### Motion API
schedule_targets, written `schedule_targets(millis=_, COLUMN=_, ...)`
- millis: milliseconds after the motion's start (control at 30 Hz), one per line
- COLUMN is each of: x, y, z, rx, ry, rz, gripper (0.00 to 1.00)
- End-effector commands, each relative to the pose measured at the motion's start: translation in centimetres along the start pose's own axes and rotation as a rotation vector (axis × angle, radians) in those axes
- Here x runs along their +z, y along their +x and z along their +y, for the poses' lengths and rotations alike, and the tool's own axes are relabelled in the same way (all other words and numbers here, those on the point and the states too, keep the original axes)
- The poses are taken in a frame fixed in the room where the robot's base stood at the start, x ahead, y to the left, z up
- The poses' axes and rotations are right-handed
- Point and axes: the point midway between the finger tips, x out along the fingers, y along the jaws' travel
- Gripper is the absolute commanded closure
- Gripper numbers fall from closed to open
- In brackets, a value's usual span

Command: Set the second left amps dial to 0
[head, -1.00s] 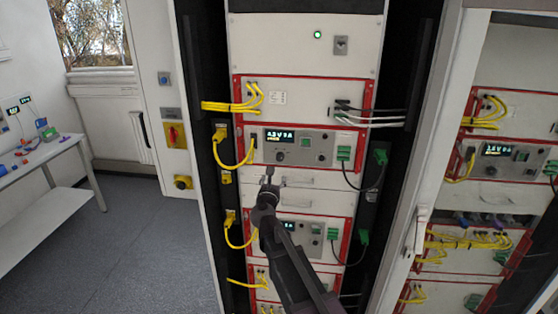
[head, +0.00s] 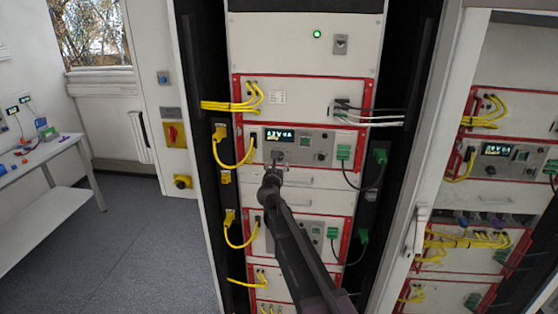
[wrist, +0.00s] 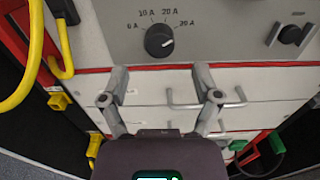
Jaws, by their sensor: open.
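A round black amps dial (wrist: 159,41) sits on a grey panel in the wrist view. Labels 0 A, 10 A, 20 A and 30 A arc above it. A small light mark shows on the right of its face, but I cannot tell the exact setting. In the head view, the dial (head: 277,157) is under the lit display (head: 279,136) of the upper left-rack unit; the reading is too blurred to trust. My gripper (wrist: 160,76) is open and empty, its fingers below the dial and apart from it. My gripper (head: 272,172) partly covers the dial's surroundings in the head view.
Yellow cables (wrist: 35,60) hang left of the panel. A black switch (wrist: 290,34) is to the right. Drawer handles (wrist: 208,100) stick out below the dial. A second rack (head: 500,160) stands at right, past a door frame with a handle (head: 417,230).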

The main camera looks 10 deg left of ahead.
Motion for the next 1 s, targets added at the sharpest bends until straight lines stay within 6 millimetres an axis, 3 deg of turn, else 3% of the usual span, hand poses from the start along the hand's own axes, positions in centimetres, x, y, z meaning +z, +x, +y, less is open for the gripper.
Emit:
schedule_targets(millis=100, x=0.0, y=2.0, z=0.1, rx=-0.001, ry=0.0, rz=0.0, gripper=0.19)
schedule_targets(millis=300, x=0.0, y=3.8, z=0.1, rx=0.0, ry=0.0, rz=0.0, gripper=0.19)
schedule_targets(millis=767, x=0.0, y=4.4, z=0.0, rx=0.0, ry=0.0, rz=0.0, gripper=0.19)
schedule_targets(millis=867, x=0.0, y=4.4, z=0.0, rx=0.0, ry=0.0, rz=0.0, gripper=0.43)
schedule_targets(millis=1000, x=0.0, y=4.4, z=0.1, rx=0.001, ry=0.0, rz=0.0, gripper=0.85)
